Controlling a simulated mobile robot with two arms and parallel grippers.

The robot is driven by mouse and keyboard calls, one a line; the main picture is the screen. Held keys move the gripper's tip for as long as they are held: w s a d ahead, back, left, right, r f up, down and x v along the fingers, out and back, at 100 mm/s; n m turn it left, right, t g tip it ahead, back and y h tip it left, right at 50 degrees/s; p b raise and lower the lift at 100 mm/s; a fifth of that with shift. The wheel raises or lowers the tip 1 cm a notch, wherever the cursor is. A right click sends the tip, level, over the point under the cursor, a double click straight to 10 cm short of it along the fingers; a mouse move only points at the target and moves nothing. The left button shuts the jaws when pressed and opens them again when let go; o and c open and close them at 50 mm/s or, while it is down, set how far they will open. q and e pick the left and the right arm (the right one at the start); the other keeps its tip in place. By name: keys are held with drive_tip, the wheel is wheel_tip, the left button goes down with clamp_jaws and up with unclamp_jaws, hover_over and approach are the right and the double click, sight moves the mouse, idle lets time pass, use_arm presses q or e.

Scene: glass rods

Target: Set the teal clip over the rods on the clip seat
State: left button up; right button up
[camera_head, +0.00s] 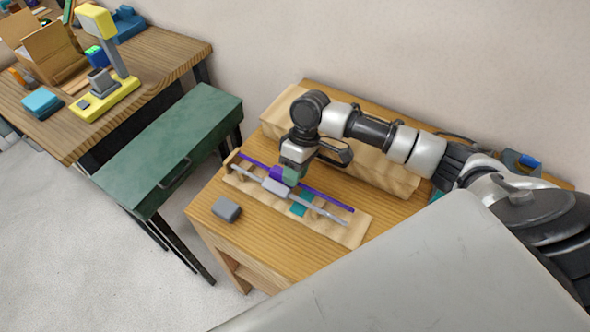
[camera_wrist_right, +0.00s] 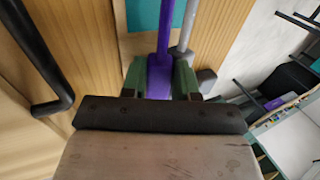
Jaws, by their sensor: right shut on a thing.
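A purple rod (camera_head: 325,198) and a grey rod (camera_head: 322,211) lie side by side along a light wooden holder (camera_head: 355,232) on the right-hand table. A teal patch (camera_head: 300,204) shows beneath the rods; it also shows in the right wrist view (camera_wrist_right: 142,14). I cannot tell whether it is the clip or the seat. My right gripper (camera_head: 288,178) points down, its green fingers closed around the thick purple part of the purple rod (camera_wrist_right: 160,75). The grey rod (camera_wrist_right: 186,35) runs beside the fingers in the wrist view. My left gripper is not in view.
A dark grey block (camera_head: 227,208) sits at the table's front left. A long wooden block (camera_head: 372,165) lies behind the holder. A green drawer unit (camera_head: 165,150) stands left, then a cluttered table with a yellow stand (camera_head: 108,100) and a light-blue block (camera_head: 42,103).

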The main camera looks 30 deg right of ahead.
drive_tip(key=shift+a+f, duration=0.1)
drive_tip(key=shift+f, duration=0.2)
drive_tip(key=o, duration=1)
drive_tip(key=shift+r, duration=0.15)
drive_tip(key=shift+w+d+r, duration=0.1)
drive_tip(key=shift+d+r, duration=0.1)
drive_tip(key=shift+r, duration=0.1)
drive_tip(key=b+v, duration=0.1)
drive_tip(key=v, duration=0.9)
